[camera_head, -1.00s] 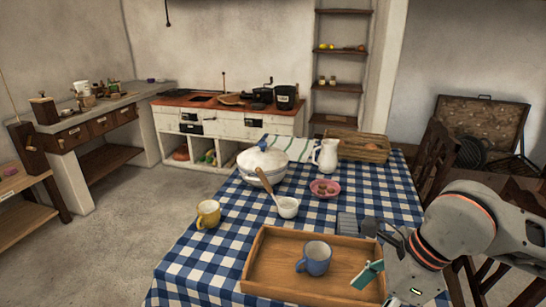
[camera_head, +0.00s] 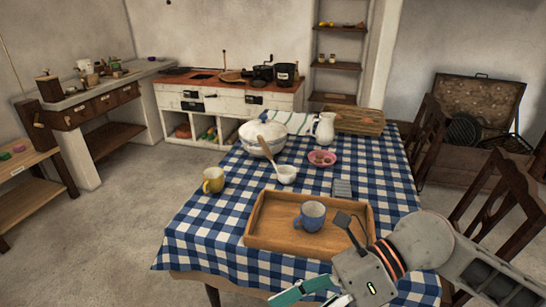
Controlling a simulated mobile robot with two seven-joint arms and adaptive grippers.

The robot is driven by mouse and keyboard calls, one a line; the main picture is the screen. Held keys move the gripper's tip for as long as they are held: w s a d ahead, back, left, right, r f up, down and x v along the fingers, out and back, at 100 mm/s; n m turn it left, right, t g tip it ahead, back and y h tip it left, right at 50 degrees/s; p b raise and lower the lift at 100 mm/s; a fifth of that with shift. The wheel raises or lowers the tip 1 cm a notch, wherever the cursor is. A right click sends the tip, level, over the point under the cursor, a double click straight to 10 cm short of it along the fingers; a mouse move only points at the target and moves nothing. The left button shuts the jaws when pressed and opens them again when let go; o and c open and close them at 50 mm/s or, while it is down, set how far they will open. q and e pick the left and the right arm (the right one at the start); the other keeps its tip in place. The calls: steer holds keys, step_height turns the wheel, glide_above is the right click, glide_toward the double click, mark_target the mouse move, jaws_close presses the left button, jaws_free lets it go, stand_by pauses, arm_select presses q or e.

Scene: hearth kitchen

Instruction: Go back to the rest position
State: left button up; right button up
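My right gripper (camera_head: 300,291) comes in from the right over the table's near edge, in front of the tray. Its teal finger parts point left, and part of it is cut off by the bottom of the view. I see nothing held in it, and its opening is not clear. My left gripper is not in view. The wooden tray (camera_head: 262,233) lies on the checked tablecloth (camera_head: 205,240) with a blue mug (camera_head: 311,216) standing upright in it. My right wrist covers the tray's near right corner.
Chairs (camera_head: 490,210) stand at right. Floor (camera_head: 100,240) at left is clear.

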steer(key=w+a+r+m+t+y, duration=0.3)
steer(key=w+r+m+t+y, duration=0.35)
steer(key=m+y, duration=0.4)
steer(key=w+d+f+m+t+h, duration=0.5)
steer(key=f+m+t+h, duration=0.15)
steer(key=m, duration=0.45)
steer(key=w+d+f+m+t+h, duration=0.45)
steer(key=d+f+m+t, duration=0.2)
steer(key=m, duration=0.45)
steer(key=s+d+f+m+g+h, duration=0.1)
steer(key=s+d+f+m+h, duration=0.2)
steer(key=f, duration=0.6)
steer(key=s+d+f+m+g+h, duration=0.2)
steer(key=s+f+m, duration=0.3)
steer(key=f, duration=0.5)
steer(key=s+d+f+m+g+h, duration=0.2)
steer(key=s+d+f+m+h, duration=0.2)
steer(key=f, duration=0.6)
steer(key=shift+s+d, duration=0.6)
steer(key=shift+s, duration=0.5)
